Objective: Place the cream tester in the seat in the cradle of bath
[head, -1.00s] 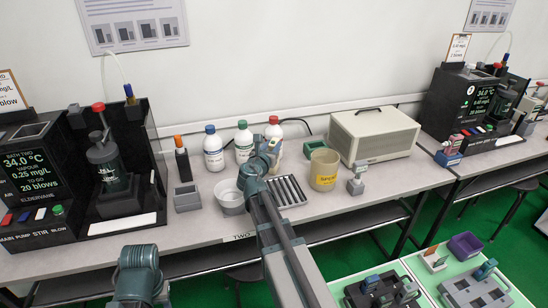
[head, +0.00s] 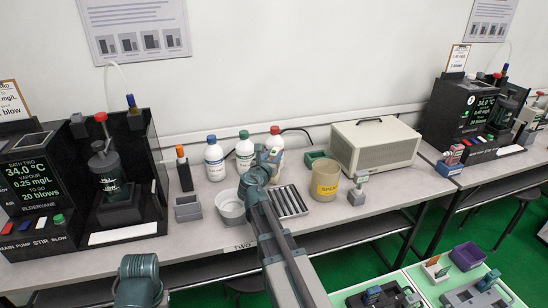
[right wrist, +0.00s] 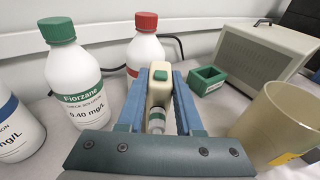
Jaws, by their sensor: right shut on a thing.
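My right gripper (head: 266,160) reaches over the back of the bench, near the white bottles. In the right wrist view its blue fingers (right wrist: 160,100) are shut on the cream tester (right wrist: 158,93), which has a green button on top and a grey lower end. In the head view the tester is mostly hidden by my gripper. Bath two (head: 40,185) is the black unit at the left, with a lit display. A grey open-topped block (head: 187,208), which may be the cradle, stands right of it, empty as far as I see.
White bottles (head: 214,158) and an orange-capped marker (head: 184,168) stand left of my gripper. A white bowl (head: 231,207), slotted tray (head: 289,201), tan beaker (head: 325,176) and green open box (head: 315,158) are close by. A large beige case (head: 375,145) stands right.

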